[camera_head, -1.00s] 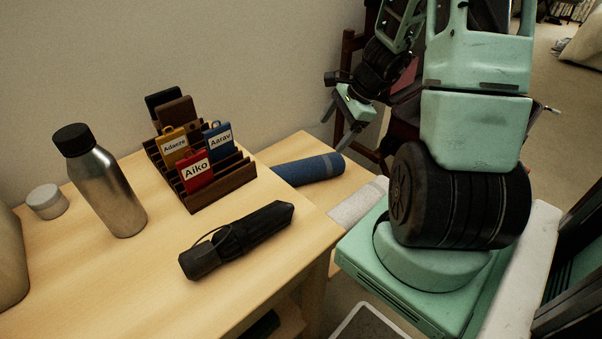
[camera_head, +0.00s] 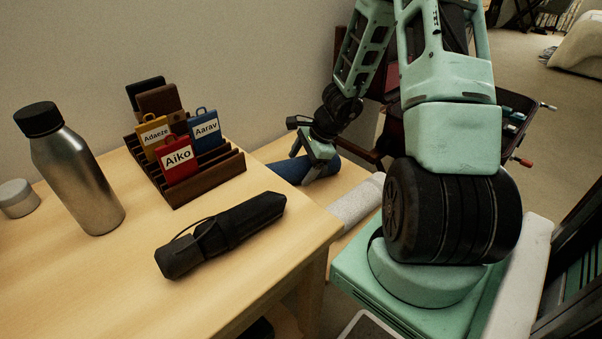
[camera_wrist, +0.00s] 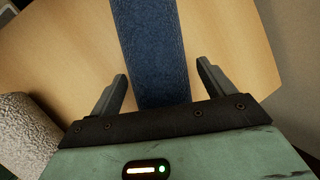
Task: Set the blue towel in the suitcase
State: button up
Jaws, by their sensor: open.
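The blue towel (camera_head: 284,169) is rolled up and lies on the lower wooden surface beyond the table, near the wall. My gripper (camera_head: 304,164) is open over its right part, pointing down. In the wrist view the towel (camera_wrist: 152,45) runs between the two spread fingers of the gripper (camera_wrist: 162,70), with gaps on both sides. I cannot tell how far the fingertips are above the surface. A dark open case (camera_head: 518,106), apparently the suitcase, shows behind my arm, which hides most of it.
A light rolled towel (camera_head: 354,201) lies to the right of the blue one. The near table holds a black umbrella (camera_head: 222,236), a wooden rack (camera_head: 208,184) with tags, a steel bottle (camera_head: 78,178) and a small jar (camera_head: 17,199).

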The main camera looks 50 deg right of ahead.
jog(key=shift+x, duration=0.8)
jog(key=c, duration=0.9)
jog(key=shift+r, duration=0.1)
